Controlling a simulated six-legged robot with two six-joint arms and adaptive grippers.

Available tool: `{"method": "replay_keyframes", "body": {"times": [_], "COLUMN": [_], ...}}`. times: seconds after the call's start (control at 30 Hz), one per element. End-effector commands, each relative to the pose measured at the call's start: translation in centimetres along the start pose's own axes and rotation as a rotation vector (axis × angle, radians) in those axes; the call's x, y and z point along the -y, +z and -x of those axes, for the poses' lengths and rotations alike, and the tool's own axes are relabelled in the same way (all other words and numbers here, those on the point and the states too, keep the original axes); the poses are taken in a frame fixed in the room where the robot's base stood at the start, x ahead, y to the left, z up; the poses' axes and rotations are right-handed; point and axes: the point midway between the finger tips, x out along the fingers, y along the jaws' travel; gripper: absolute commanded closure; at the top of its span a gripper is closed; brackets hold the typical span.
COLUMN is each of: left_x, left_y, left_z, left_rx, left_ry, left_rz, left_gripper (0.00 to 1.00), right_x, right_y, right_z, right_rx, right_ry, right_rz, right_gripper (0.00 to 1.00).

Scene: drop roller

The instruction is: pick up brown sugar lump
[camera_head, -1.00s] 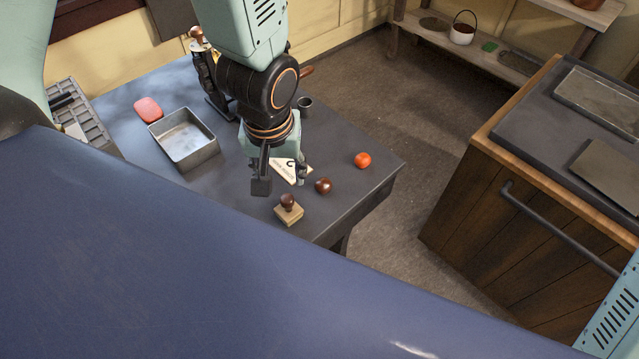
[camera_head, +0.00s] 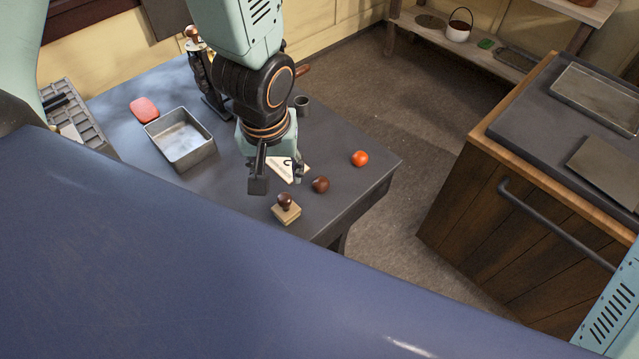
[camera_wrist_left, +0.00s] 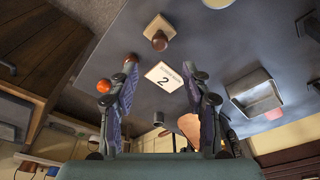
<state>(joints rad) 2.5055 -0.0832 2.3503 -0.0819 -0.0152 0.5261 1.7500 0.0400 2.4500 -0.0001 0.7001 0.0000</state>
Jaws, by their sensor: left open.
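A small dark reddish-brown round lump (camera_head: 320,184), the thing that best fits the brown sugar lump, lies on the dark table near its front right edge. My left gripper (camera_head: 279,177) points down over the table, just left of the lump. Its fingers are apart with nothing held between them. In the left wrist view, the open fingers (camera_wrist_left: 160,70) frame a white card marked 2 (camera_wrist_left: 163,77). The lump (camera_wrist_left: 131,58) shows there only in part, at the tip of the left-hand finger. I cannot tell whether they touch.
A stamp with a wooden base (camera_head: 287,211) stands in front of the lump. An orange-red ball (camera_head: 360,158) lies behind it to the right. A metal pan (camera_head: 208,155), a red block (camera_head: 144,110) and a dark cup (camera_head: 302,103) are farther back. A wooden cabinet (camera_head: 500,215) stands right of the table.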

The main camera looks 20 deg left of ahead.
Motion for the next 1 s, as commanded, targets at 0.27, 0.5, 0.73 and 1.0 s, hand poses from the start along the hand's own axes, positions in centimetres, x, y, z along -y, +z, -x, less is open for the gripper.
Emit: {"method": "replay_keyframes", "body": {"times": [0.27, 0.5, 0.73, 1.0], "left_x": [-0.7, -2.4, -3.3, -4.0], "left_y": [-0.6, -2.4, -3.4, -4.0], "left_z": [-2.7, -7.3, -9.0, -10.8], "left_rx": [-0.028, -0.137, -0.219, -0.228], "left_ry": [0.054, 0.165, 0.208, 0.209], "left_rz": [-0.148, -0.517, -0.720, -0.748], "left_gripper": [0.40, 0.40, 0.40, 0.40], "right_x": [0.0, -0.1, -0.1, -0.1], "right_y": [0.0, 0.0, 0.0, 0.0], "right_z": [-2.7, -7.6, -9.6, -9.6], "right_rx": [0.000, 0.000, 0.000, 0.000], "right_ry": [0.000, 0.000, 0.000, 0.000], "right_rz": [0.000, 0.000, 0.000, 0.000], "right_gripper": [0.60, 0.60, 0.60, 0.60]}}
